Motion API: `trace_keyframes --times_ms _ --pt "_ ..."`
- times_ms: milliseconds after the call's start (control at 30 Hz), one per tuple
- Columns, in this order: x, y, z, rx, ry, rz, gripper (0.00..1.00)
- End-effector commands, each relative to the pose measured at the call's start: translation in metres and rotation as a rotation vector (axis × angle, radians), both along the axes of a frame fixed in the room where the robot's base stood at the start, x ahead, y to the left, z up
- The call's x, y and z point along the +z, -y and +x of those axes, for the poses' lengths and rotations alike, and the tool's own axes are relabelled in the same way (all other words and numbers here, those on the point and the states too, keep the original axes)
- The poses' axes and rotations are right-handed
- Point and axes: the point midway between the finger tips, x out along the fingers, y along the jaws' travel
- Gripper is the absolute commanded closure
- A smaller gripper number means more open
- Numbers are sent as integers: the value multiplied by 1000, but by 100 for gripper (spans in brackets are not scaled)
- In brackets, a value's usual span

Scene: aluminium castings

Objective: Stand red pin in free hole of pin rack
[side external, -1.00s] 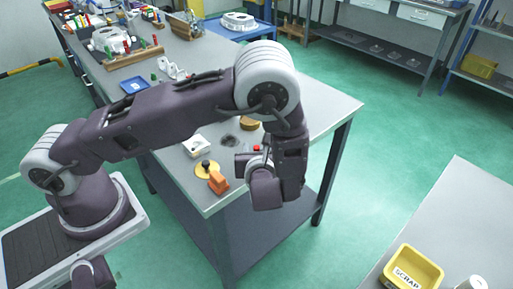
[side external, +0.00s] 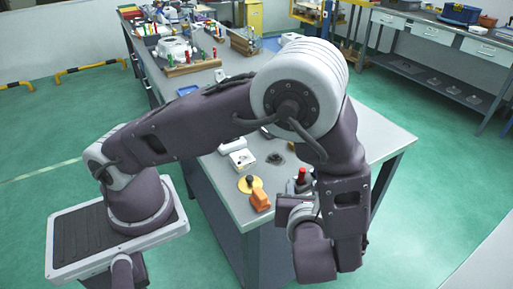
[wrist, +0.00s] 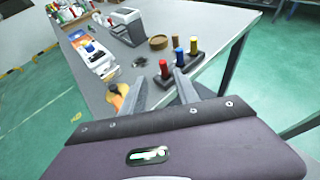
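A red pin (wrist: 164,68) stands in the near end of a dark rack (wrist: 171,80) in the wrist view. A blue pin (wrist: 178,57) and a yellow pin (wrist: 193,46) stand farther along it. My gripper (wrist: 162,83) is open, with its two fingers apart and nothing visible between them. The red pin is just beyond the fingertips, between them in the picture. In the side view the red pin's top (side external: 302,174) shows beside my wrist, which hides most of the rack. I cannot make out a free hole.
An orange block (side external: 260,199) and a yellow disc with a dark knob (side external: 247,184) lie near the bench corner. A white box (side external: 242,160) is behind them. A wooden rack (side external: 193,67) with red and green pins stands farther back. A round brown piece (wrist: 158,42) lies behind the dark rack.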

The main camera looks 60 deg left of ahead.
Motion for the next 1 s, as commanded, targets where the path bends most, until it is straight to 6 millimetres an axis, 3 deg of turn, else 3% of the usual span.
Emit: trace_keyframes --times_ms 67,167,333,500,700,1000 --pt "20 -15 -5 110 31 -80 63" --pt "59 -47 -28 374 107 -286 63" --pt "118 -83 -93 893 311 -741 63" --pt "161 -77 -150 1330 592 -1252 63" --pt "190 -57 -173 1555 829 -1663 63" --pt "195 -52 -175 1587 870 -1743 63"
